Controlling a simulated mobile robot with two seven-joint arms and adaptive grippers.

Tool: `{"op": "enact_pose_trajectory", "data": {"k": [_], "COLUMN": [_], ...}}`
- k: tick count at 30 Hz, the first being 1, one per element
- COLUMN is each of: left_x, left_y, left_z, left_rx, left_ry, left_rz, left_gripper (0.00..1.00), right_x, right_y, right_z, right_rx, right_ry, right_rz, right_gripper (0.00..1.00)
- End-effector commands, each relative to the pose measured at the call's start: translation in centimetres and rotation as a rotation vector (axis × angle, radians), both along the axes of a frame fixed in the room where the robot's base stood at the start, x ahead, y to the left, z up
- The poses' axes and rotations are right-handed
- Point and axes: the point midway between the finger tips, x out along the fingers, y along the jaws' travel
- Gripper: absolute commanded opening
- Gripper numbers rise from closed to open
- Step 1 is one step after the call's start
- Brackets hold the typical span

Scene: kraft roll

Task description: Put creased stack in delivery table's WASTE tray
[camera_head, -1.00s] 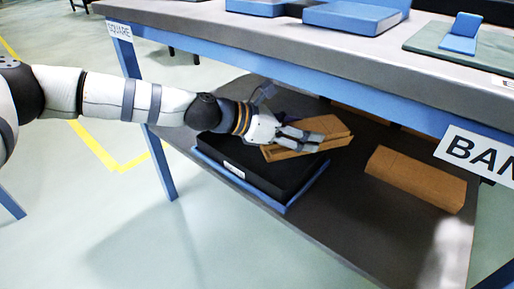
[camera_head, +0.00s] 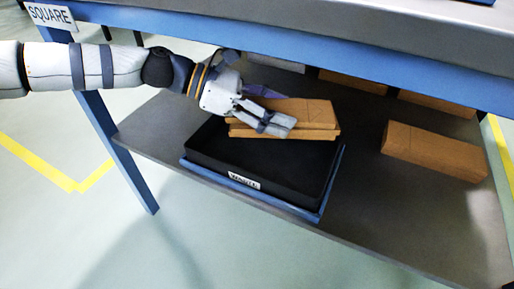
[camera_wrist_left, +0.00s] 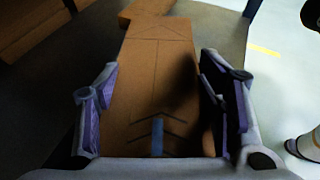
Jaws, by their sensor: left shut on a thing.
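The creased stack (camera_head: 312,112) is a brown, flat kraft stack with crease lines on top. My left gripper (camera_head: 268,120) is shut on it, its fingers on either side of the stack. In the left wrist view the stack (camera_wrist_left: 158,75) runs away from me between the purple-padded fingers (camera_wrist_left: 160,95). The stack is over the back part of the black WASTE tray (camera_head: 262,170), on the table's lower shelf. Whether it touches the tray floor is hard to tell. The tray's label (camera_head: 244,181) faces the front. My right gripper is not in view.
The tray sits in a blue frame (camera_head: 250,196) on the grey lower shelf (camera_head: 390,215). Brown blocks (camera_head: 432,150) lie to the right and behind. The blue tabletop edge (camera_head: 300,50) hangs above the arm, and a blue leg (camera_head: 122,155) stands at left.

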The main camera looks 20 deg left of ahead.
Motion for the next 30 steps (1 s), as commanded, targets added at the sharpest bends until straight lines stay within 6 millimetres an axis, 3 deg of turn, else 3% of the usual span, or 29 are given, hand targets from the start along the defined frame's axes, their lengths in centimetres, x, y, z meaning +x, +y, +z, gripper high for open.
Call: {"op": "enact_pose_trajectory", "data": {"k": [2,9,14,18,28,29,30], "left_x": [-0.1,-0.2,-0.2,-0.2,-0.2,-0.2,-0.2], "left_y": [0.0,0.0,0.0,0.0,0.0,0.0,0.0], "left_z": [-0.1,-5.8,-7.6,-10.1,-10.2,-10.3,-10.2], "left_rx": [-0.001,-0.001,-0.001,-0.001,-0.001,0.0,0.0], "left_ry": [-0.001,0.005,0.002,0.002,-0.001,-0.001,-0.001], "left_rz": [-0.009,-0.012,-0.012,-0.012,-0.011,-0.011,-0.011], "left_gripper": [0.03,0.03,0.03,0.03,0.03,0.66,0.7], "right_x": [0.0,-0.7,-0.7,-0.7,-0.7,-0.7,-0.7], "right_y": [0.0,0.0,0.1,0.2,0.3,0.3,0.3], "right_z": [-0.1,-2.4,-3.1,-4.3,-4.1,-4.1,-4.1], "right_rx": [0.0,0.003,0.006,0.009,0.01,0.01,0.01], "right_ry": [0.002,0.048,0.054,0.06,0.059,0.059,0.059], "right_rz": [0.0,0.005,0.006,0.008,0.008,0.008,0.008], "right_gripper": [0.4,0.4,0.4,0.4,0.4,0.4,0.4]}}
